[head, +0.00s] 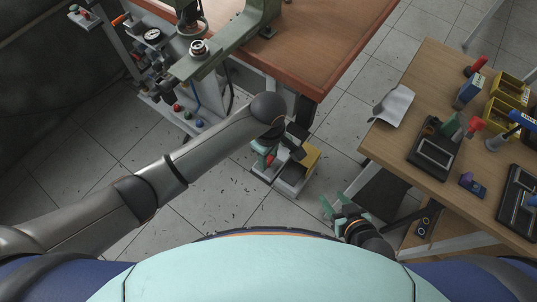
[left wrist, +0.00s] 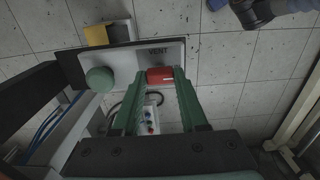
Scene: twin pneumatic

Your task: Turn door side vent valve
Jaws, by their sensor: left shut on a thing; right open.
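The vent valve shows in the left wrist view as a red handle (left wrist: 160,75) on a pale plate (left wrist: 127,58) marked VENT. My left gripper (left wrist: 159,84) has its green fingers shut on the red handle, one on each side. In the head view my left gripper (head: 266,153) is low beside the bench, partly hidden by its own arm. A small red part (head: 270,160) shows by its fingers. A round green knob (left wrist: 99,79) sits left of the handle in the wrist view. My right gripper (head: 343,207) is open and empty, apart from the valve.
A wooden table (head: 400,150) with tools and yellow bins (head: 508,88) is at the right. Tiled floor is open at lower left.

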